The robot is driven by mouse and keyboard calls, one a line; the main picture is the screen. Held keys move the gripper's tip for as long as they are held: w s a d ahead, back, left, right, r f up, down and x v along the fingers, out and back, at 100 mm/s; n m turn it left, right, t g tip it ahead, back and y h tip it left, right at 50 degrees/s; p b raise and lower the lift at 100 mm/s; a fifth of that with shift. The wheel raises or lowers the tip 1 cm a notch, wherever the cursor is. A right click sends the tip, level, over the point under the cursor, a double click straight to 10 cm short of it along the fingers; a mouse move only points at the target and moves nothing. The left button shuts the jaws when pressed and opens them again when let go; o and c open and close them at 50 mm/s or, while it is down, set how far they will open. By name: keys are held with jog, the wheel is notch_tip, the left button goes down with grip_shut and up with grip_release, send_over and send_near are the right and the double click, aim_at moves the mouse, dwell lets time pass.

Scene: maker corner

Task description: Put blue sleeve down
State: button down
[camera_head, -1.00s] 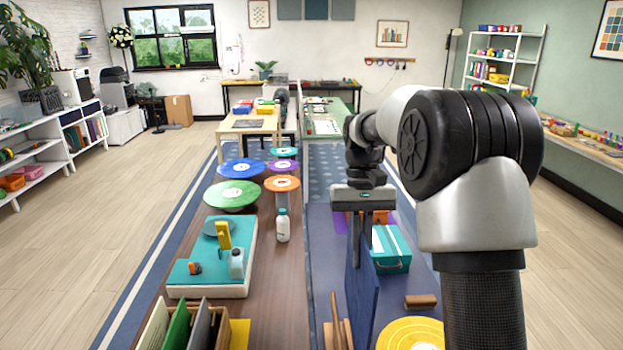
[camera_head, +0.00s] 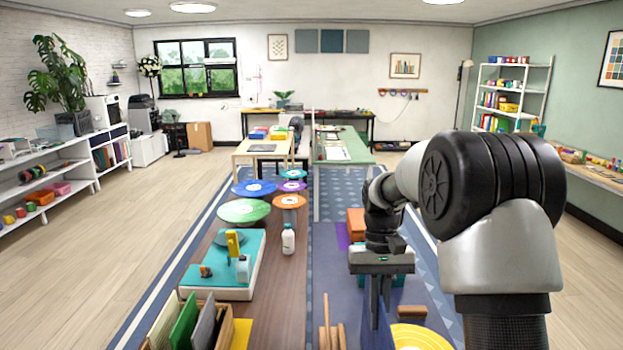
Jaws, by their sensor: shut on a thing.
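The blue sleeve (camera_head: 367,312) is a thin, dark blue upright panel, seen nearly edge-on in the lower middle. My gripper (camera_head: 381,296) points down and is shut on its upper part. The sleeve's lower end runs toward the bottom of the picture, and I cannot tell whether it touches the surface below. My gripper hides part of the sleeve and of the teal box behind it.
A yellow disc (camera_head: 420,338) lies close to the right of the sleeve. A wooden rack (camera_head: 328,325) stands to the left. An orange box (camera_head: 355,224) is behind my gripper. A white bottle (camera_head: 288,240) and a wooden crate (camera_head: 226,328) stand on the brown table.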

aim_at(373, 346)
jog(key=s+x, duration=0.1)
jog(key=x, duration=0.8)
jog(key=shift+s+r, duration=0.15)
jog(key=shift+s, duration=0.15)
jog(key=shift+s+a, duration=0.15)
